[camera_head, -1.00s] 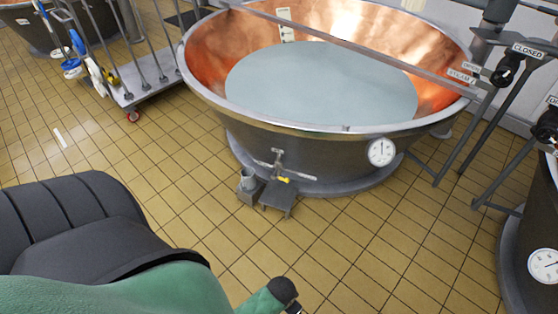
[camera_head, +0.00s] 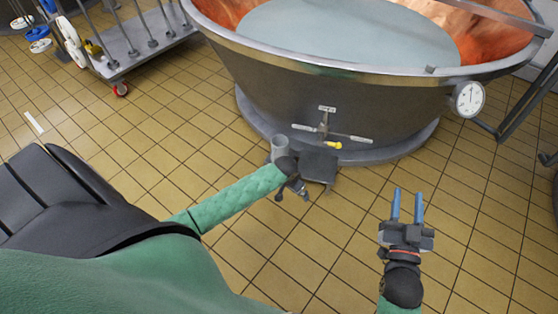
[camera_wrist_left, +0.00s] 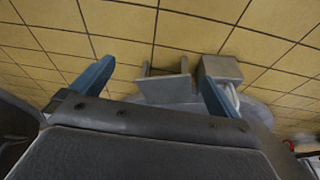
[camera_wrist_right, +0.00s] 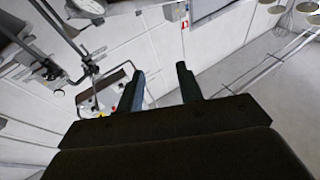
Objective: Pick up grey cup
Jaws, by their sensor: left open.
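The grey cup (camera_head: 280,147) stands upright in front of the copper vat, on a small low grey block that my left arm mostly hides in the head view. My left gripper (camera_head: 293,191) is just below the cup in the head view and looks apart from it. In the left wrist view its two blue fingers (camera_wrist_left: 154,86) are spread with nothing held. A pale shape beside the right finger there may be the cup, partly hidden. My right gripper (camera_head: 407,206) is open and empty over the floor to the right; its fingers also show in the right wrist view (camera_wrist_right: 160,88).
The large vat (camera_head: 330,95) stands just behind the cup, with a valve handle (camera_head: 330,130) on its front. A low grey step (camera_head: 318,167) is right of the cup. A wheeled trolley (camera_head: 140,55) stands back left. The tiled floor in front is clear.

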